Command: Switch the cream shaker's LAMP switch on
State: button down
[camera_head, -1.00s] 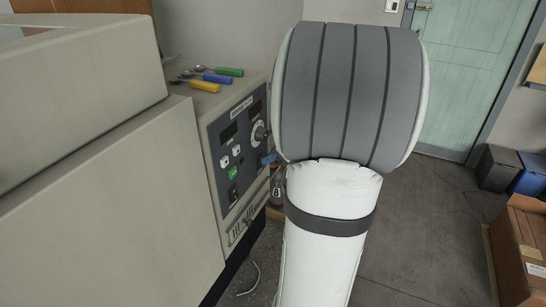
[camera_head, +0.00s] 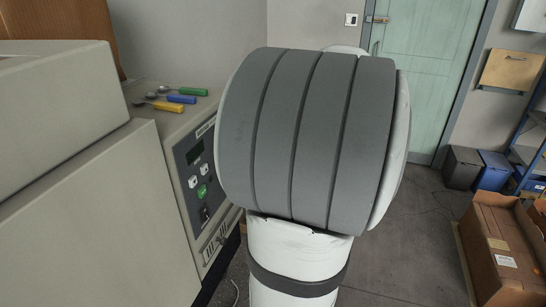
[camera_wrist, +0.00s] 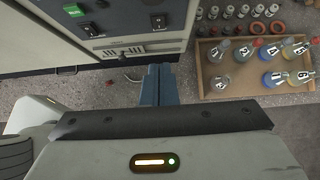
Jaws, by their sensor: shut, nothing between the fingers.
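The cream shaker (camera_head: 165,220) stands at the left in the head view, with a dark control panel (camera_head: 190,165) on its front. The panel carries a display, white switches (camera_head: 193,182), a green button (camera_head: 202,190) and a black switch (camera_head: 204,214). My arm hides its right side. I cannot read which switch is LAMP. My gripper (camera_wrist: 160,72) is shut and empty, its blue fingers below the panel's lower edge in the picture; contact cannot be told.
Spoons with green, blue and yellow handles (camera_head: 182,99) lie on the shaker's top. A wooden tray of labelled flasks (camera_wrist: 210,88) is at the right in the wrist view. Cardboard boxes (camera_head: 495,240) stand on the floor at the right; the middle floor is clear.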

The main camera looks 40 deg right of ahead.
jog(key=shift+s+d+f+b, duration=0.15)
jog(key=shift+s+f+b, duration=0.15)
jog(key=shift+f+b, duration=0.3)
jog(key=shift+s+d+f+b, duration=0.1)
jog(key=shift+s+f+b, duration=0.15)
jog(key=shift+f+b, duration=0.3)
jog(key=w+a+r+p+x, duration=0.1)
jog(key=r+x, duration=0.1)
jog(key=x, duration=1.1)
jog(key=shift+w, duration=0.45)
jog(key=shift+f, duration=0.15)
